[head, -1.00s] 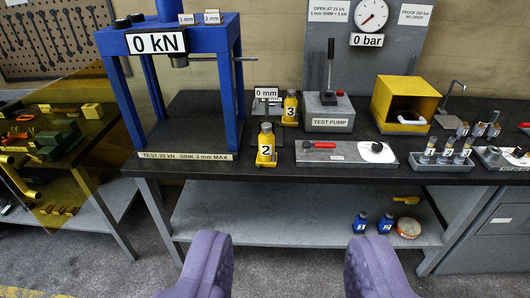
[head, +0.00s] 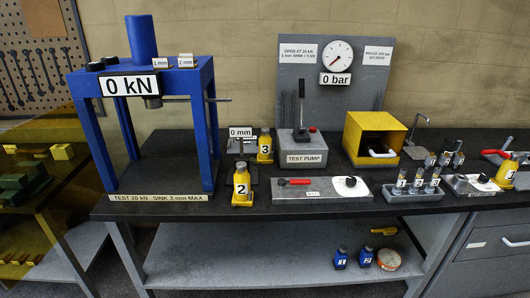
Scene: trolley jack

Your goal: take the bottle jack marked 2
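The bottle jack marked 2 (head: 242,187) is yellow with a grey top and stands upright on the black bench top (head: 300,205) near its front edge. It is just right of the blue press frame (head: 205,130). A similar yellow bottle jack marked 3 (head: 265,147) stands behind it to the right. My gripper is out of the picture now, so its opening cannot be seen. Nothing covers the jack marked 2.
A 0 mm gauge stand (head: 241,146) is close behind jack 2. A grey panel with a red lever (head: 296,182) lies to its right, with the test pump (head: 302,148) behind. A yellow box (head: 374,138) stands farther right. The lower shelf (head: 250,263) holds small blue bottles.

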